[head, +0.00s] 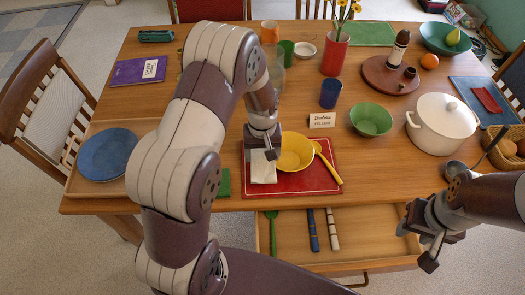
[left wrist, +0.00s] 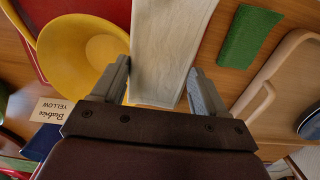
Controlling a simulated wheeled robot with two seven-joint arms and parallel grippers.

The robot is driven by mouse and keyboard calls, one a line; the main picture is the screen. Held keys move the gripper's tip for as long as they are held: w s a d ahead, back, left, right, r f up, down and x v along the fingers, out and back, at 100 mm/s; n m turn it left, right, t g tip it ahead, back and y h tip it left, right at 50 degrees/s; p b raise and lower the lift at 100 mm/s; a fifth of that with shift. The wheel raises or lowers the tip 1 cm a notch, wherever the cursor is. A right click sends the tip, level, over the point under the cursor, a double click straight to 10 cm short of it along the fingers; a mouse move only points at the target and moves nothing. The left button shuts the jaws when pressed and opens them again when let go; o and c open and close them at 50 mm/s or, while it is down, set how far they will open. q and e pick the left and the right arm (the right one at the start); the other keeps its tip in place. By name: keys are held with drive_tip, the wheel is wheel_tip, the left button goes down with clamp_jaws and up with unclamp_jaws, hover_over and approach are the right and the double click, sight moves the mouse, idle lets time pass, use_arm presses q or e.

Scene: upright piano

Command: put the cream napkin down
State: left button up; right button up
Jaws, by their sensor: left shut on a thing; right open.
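The cream napkin (head: 263,172) is a pale folded rectangle in my left gripper (head: 263,148). In the head view it appears over the left part of the red placemat (head: 307,188), just left of the yellow bowl (head: 296,152). In the left wrist view the napkin (left wrist: 168,45) lies between the two fingers, beside the yellow bowl (left wrist: 88,60). I cannot tell whether its underside touches the mat. My right gripper (head: 431,246) is open and empty, at the right in front of the table.
A yellow spoon (head: 328,164) lies right of the bowl. A name card (head: 322,120) stands behind. A green cloth (head: 223,183) lies left of the mat, near a wooden tray with a blue plate (head: 107,153). An open drawer (head: 375,240) holds several utensils below.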

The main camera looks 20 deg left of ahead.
sight(262, 157)
use_arm(q)
drive_tip(key=shift+f, duration=0.2)
drive_tip(key=o, duration=1.1)
wheel_tip(262, 157, up, 12)
drive_tip(key=s+d+m, duration=0.1)
drive_tip(key=s, duration=0.3)
drive_tip(key=s+m+t, duration=0.1)
drive_tip(key=s+m, duration=0.1)
drive_tip(key=s, duration=0.3)
drive_tip(key=s+d+m, duration=0.1)
drive_tip(key=s+m, duration=0.1)
drive_tip(key=s, duration=0.2)
drive_tip(key=shift+s+d+r, duration=0.2)
drive_tip(key=shift+d+r, duration=0.1)
drive_tip(key=shift+r, duration=0.05)
